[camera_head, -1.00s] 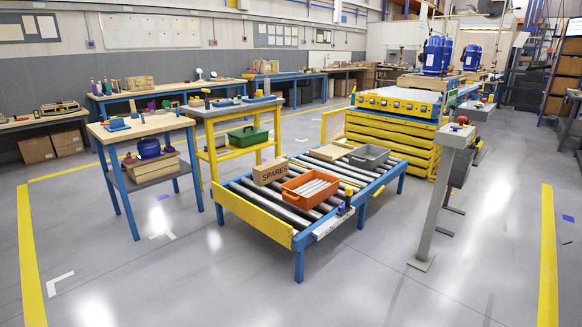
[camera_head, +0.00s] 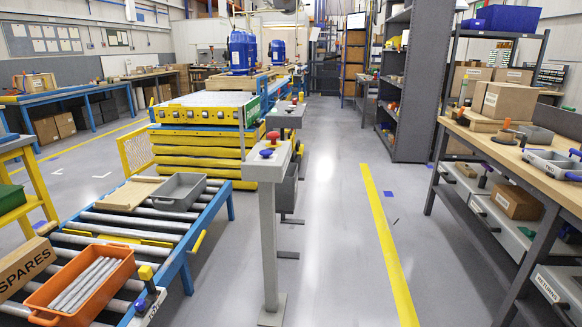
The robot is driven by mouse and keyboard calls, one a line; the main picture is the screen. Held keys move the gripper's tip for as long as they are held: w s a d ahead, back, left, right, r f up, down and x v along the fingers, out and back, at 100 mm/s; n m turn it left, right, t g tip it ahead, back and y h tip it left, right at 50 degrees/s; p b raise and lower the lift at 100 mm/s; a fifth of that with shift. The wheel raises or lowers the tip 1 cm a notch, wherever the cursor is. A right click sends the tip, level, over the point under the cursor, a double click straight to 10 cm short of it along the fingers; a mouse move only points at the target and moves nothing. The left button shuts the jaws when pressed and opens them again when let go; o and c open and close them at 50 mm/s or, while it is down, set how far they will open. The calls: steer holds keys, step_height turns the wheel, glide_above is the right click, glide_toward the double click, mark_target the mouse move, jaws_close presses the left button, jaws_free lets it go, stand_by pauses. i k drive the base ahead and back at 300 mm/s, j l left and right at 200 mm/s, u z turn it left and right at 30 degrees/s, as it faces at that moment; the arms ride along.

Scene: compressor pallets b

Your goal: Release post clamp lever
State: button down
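A grey post (camera_head: 269,235) stands on the floor right of the roller table. Its box-shaped head (camera_head: 266,168) carries a red knob (camera_head: 272,136) and a blue knob (camera_head: 266,153). My gripper is not in view.
The roller table (camera_head: 187,271) holds an orange bin (camera_head: 83,309) of rods, a grey bin (camera_head: 178,192) and a SPARES box (camera_head: 26,266). A yellow pallet stack (camera_head: 200,158) is behind. A workbench (camera_head: 508,165) stands at right. Clear floor lies between post and workbench, with a yellow line (camera_head: 385,240).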

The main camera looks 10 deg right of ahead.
mark_target(461, 112)
steer(key=i+z, duration=0.25)
steer(key=i, duration=0.65)
steer(key=i+z, duration=0.3)
steer(key=i, duration=0.6)
steer(key=i+z, duration=0.15)
steer(key=i, duration=0.45)
steer(key=i+z, duration=0.15)
steer(key=i, duration=0.45)
steer(key=i+j+z, duration=0.15)
steer(key=i, duration=0.5)
steer(key=i+z, duration=0.2)
steer(key=i, duration=0.4)
steer(key=i+j+z, duration=0.2)
steer(key=i, duration=0.35)
